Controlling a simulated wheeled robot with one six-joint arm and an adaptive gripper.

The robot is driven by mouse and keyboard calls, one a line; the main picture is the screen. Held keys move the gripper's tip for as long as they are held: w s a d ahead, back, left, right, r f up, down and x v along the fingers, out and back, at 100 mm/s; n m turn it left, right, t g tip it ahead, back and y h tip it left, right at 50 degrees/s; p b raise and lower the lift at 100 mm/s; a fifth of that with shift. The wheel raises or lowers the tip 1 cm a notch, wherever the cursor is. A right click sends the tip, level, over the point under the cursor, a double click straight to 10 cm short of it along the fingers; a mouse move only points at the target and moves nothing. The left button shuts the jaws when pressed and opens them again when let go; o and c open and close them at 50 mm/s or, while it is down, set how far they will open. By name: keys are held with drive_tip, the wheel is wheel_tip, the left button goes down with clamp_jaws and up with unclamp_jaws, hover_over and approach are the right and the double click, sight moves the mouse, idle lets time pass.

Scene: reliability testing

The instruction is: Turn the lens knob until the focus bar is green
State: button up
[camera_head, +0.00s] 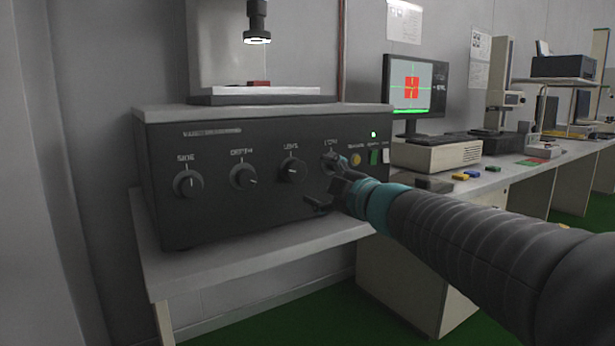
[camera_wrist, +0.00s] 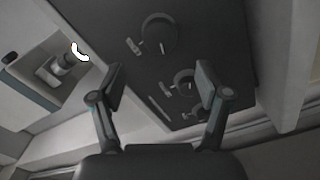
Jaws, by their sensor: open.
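The lens knob (camera_head: 291,170) is a round black dial, third from the left on the dark control box (camera_head: 230,210). My gripper (camera_head: 324,182) is open, just right of the lens knob and in front of the fourth knob's area, which it partly hides. Nothing shows between its fingers. In the wrist view my gripper (camera_wrist: 160,85) has its two fingers spread before the dark panel, with several knobs beyond; I cannot tell which is the lens knob. The monitor (camera_head: 418,85) shows a red square with green crosshairs; a thin green bar (camera_head: 410,111) runs along its lower edge.
A side knob (camera_head: 188,183) and a depth knob (camera_head: 243,176) sit farther left on the box. A yellow button (camera_head: 355,159) and a small green light (camera_head: 374,134) are at its right. A ring-lit microscope head (camera_head: 257,35) hangs above. The bench (camera_head: 250,262) extends in front.

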drive_tip(key=shift+v, duration=1.25)
idle(2.5)
